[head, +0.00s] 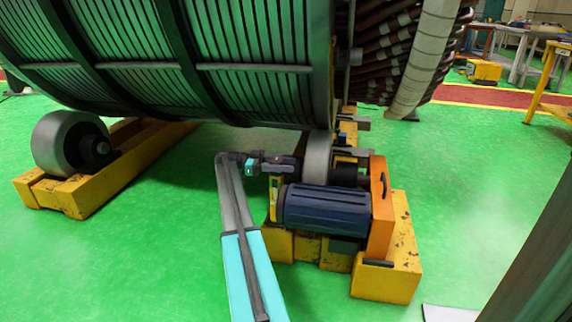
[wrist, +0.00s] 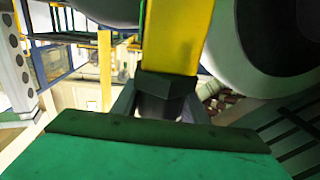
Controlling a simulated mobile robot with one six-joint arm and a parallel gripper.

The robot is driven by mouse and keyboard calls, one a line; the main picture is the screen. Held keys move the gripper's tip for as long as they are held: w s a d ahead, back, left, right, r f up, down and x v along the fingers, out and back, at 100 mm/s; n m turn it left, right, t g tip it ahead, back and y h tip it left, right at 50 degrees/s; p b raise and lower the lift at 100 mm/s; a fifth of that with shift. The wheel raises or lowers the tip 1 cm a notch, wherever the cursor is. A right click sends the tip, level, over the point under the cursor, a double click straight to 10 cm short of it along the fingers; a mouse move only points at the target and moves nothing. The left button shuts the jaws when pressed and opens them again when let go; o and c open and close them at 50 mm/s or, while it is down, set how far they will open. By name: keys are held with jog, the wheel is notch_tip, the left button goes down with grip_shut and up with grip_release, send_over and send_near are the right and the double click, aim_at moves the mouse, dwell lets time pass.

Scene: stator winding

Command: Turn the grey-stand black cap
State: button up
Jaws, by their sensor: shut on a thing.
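The black cap (wrist: 166,86) shows in the wrist view as a dark faceted piece at the end of a yellow bar (wrist: 180,35). A dark round part continues from it toward me. My gripper (wrist: 160,108) has one grey finger on each side of this dark part and is shut on it. In the head view my gripper (head: 279,164) reaches right from the end of my arm to the upper left of a yellow roller stand (head: 308,246). The cap is too small to make out clearly there. I see no plainly grey stand around it.
A blue motor (head: 325,208) and an orange plate (head: 380,205) sit just right of my gripper. A large ribbed stator (head: 250,85) hangs close above. Another yellow roller base (head: 75,196) stands at left. Green floor is clear at lower left.

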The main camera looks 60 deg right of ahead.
jog(key=shift+s, duration=0.2)
jog(key=o, duration=1)
jog(key=shift+o, duration=0.2)
jog(key=shift+w+r, duration=0.1)
jog(key=shift+r, duration=0.05)
jog(key=a+r+p, duration=0.1)
jog(key=p, duration=0.1)
jog(key=s+r+p, duration=0.1)
jog(key=p, duration=0.2)
jog(key=a+r+p, duration=0.1)
jog(key=p, duration=0.1)
jog(key=shift+s+a+r, duration=0.3)
jog(key=shift+s+r, duration=0.1)
jog(key=p, duration=0.3)
jog(key=shift+s+a, duration=0.2)
jog(key=shift+a, duration=0.1)
jog(key=s+a+p, duration=0.1)
jog(key=p, duration=0.5)
jog(key=shift+a+r, duration=0.15)
jog(key=shift+a, duration=0.05)
